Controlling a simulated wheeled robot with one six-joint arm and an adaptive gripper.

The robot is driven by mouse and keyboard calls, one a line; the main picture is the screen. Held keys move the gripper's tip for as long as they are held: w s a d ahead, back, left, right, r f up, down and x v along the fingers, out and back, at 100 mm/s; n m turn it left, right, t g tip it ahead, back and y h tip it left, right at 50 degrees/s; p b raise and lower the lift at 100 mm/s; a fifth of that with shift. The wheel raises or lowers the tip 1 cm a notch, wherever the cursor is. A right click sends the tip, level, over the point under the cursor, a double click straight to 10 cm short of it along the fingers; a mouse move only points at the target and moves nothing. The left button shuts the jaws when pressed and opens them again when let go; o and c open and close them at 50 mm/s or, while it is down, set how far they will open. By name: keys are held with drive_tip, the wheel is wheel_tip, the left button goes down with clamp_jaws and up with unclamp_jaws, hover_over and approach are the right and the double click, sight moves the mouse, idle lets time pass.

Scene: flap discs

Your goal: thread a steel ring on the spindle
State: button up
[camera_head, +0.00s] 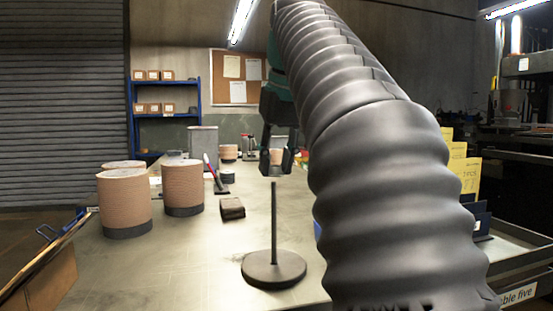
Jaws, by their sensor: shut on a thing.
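The spindle (274,222) is a thin upright dark rod on a round base (273,269), standing on the bench in the front middle. No ring shows on the rod. My gripper (278,171) points down, its fingertips just above the rod's top in the picture. How far it is from the spindle in depth, I cannot tell. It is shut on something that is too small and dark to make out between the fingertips. A tan shape shows between the fingers, seemingly behind them. I cannot pick out a steel ring for certain.
Large tan ribbed cylinders with dark bottoms (124,200) (183,184) stand on the bench (175,262) at left. A dark block (231,208) lies left of the spindle. A brush-like tool (213,174) and a grey canister (203,140) are behind.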

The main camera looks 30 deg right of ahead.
drive_tip(key=shift+f+b, duration=0.85)
drive_tip(key=shift+f, duration=0.6)
drive_tip(key=shift+f+b, duration=4.15)
drive_tip(key=shift+f, duration=1.2)
drive_tip(key=o, duration=0.8)
drive_tip(key=shift+r, duration=0.15)
drive_tip(key=shift+o, duration=0.2)
drive_tip(key=v, duration=0.7)
drive_tip(key=shift+r, duration=0.25)
drive_tip(key=shift+s, duration=0.1)
wheel_tip(320, 180, up, 7)
drive_tip(key=p, duration=0.8)
hover_over(275, 242)
drive_tip(key=s, duration=0.4)
drive_tip(key=shift+w+a+r, duration=0.1)
drive_tip(key=shift+a, duration=0.25)
